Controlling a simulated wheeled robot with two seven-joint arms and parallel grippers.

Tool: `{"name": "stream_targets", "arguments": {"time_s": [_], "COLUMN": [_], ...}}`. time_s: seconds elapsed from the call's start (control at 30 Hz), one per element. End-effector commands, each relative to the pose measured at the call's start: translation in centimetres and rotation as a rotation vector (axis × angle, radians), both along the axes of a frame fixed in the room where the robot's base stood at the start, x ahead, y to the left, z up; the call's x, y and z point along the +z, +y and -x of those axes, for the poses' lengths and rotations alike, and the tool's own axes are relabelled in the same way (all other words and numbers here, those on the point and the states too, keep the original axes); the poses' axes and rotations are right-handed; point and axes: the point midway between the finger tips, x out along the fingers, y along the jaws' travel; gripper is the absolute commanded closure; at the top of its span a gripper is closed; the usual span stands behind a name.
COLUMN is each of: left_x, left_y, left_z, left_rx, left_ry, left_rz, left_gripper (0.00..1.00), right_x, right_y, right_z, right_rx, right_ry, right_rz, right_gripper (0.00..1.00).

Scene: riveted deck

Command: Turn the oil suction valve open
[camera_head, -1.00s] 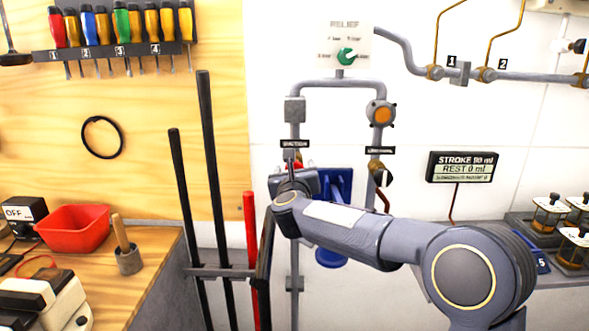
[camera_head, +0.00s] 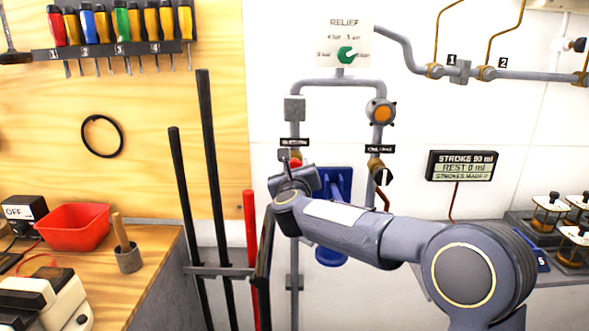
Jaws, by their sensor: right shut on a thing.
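The oil suction valve (camera_head: 296,161) sits on the left vertical pipe under a small black label. A bit of its red handle and brass body shows just above my right gripper (camera_head: 289,161). My right arm comes in from the right and its wrist covers the lower part of the valve. The right gripper is shut on the valve handle; its fingertips are small and partly hidden. My left gripper is not in view.
A second valve (camera_head: 377,165) with a black label stands on the right pipe. A blue bracket (camera_head: 338,183) is behind my arm. Upright bars (camera_head: 213,170) stand left of the wrist. A relief knob (camera_head: 346,55) and a stroke display (camera_head: 462,166) are on the wall.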

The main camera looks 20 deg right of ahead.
Motion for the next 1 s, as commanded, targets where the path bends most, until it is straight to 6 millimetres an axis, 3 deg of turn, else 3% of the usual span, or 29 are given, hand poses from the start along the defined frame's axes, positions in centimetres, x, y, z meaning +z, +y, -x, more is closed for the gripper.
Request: {"name": "stream_targets", "arguments": {"time_s": [1.0], "left_x": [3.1], "left_y": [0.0], "left_z": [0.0], "left_rx": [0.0], "left_ry": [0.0], "left_rz": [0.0], "left_gripper": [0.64], "right_x": [0.2], "right_y": [0.1], "right_z": [0.0], "right_rx": [0.003], "right_ry": [0.262], "right_rz": [0.907], "right_gripper": [0.8]}}
